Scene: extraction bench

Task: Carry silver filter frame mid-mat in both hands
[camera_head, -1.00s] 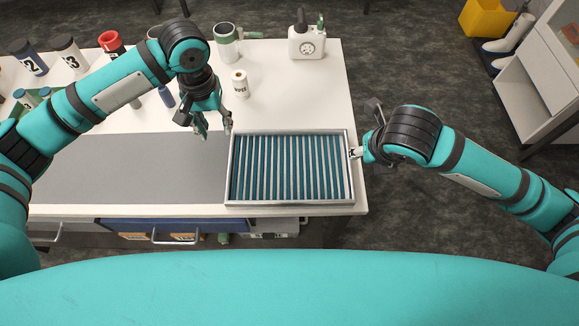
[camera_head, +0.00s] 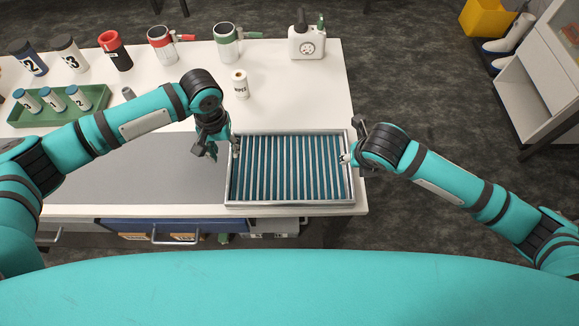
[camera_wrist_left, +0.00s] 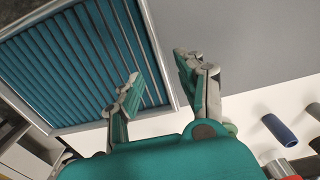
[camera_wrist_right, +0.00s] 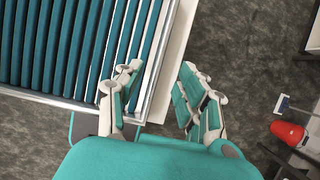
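The silver filter frame (camera_head: 291,203) with teal slats lies flat at the right end of the bench, right of the visible grey mat (camera_head: 130,170). Whether the mat runs under it is hidden. My left gripper (camera_head: 225,152) is open at the frame's left wall. In the left wrist view its fingers (camera_wrist_left: 160,85) lie on either side of that wall, one over the slats and one over the mat. My right gripper (camera_head: 346,159) is open at the right wall. In the right wrist view its fingers (camera_wrist_right: 158,90) lie on either side of that wall. Contact cannot be told.
A wipes roll (camera_head: 240,84) and a white canister with a gauge (camera_head: 306,42) stand behind the frame. Mugs, jars and a green tray (camera_head: 62,118) with small bottles line the back left. The mat is clear left of my left gripper. The bench ends just right of the frame.

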